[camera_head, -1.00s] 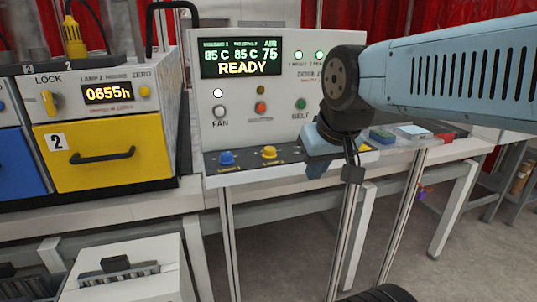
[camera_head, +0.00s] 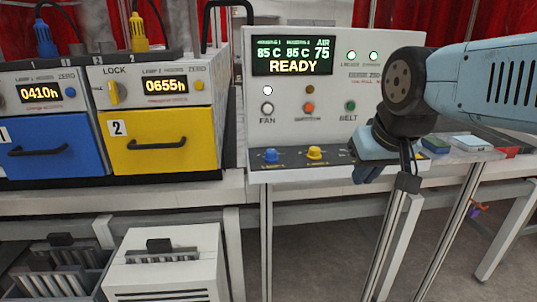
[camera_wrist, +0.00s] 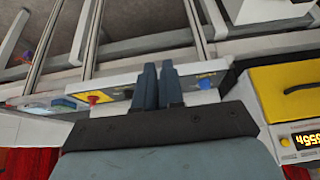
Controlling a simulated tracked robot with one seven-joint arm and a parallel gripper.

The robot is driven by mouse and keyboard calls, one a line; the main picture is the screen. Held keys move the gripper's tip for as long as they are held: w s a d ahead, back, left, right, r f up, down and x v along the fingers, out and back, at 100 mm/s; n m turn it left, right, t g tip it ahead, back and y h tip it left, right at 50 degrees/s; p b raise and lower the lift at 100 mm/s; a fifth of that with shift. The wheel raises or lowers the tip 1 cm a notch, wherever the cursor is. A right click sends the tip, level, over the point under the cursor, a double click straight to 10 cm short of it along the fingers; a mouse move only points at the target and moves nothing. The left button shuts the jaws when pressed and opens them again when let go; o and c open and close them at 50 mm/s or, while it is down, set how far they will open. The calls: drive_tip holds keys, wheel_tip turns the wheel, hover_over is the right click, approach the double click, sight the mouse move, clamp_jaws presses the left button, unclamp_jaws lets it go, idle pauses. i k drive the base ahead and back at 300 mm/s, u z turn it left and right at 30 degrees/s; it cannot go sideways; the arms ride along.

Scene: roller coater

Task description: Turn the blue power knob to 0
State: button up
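The blue knob (camera_head: 270,155) sits at the left end of the sloped dark strip along the front of the white control panel. A yellow knob (camera_head: 314,152) stands to its right. My gripper (camera_head: 366,177) is at the strip's front, right of both knobs and apart from the blue one. In the wrist view, my two fingers (camera_wrist: 159,72) lie close together, with nothing seen between them. The blue knob (camera_wrist: 205,82) shows just right of them, and a red knob (camera_wrist: 93,99) to their left. The yellow knob is hidden there, apparently behind the fingers. The knob markings are unreadable.
The white panel (camera_head: 300,100) shows READY, with FAN and BELT buttons above the strip. Blue (camera_head: 50,145) and yellow (camera_head: 165,143) drawer units stand left. A metal post (camera_head: 395,240) rises below my gripper. A white box (camera_head: 165,265) stands on the lower left.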

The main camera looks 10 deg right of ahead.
sight(271, 156)
drive_tip(key=u, duration=1.3)
drive_tip(key=i, duration=0.1)
drive_tip(key=z, duration=2.8)
drive_tip(key=k, duration=1.1)
drive_tip(key=u, duration=1.5)
drive_tip(key=i, duration=1.05)
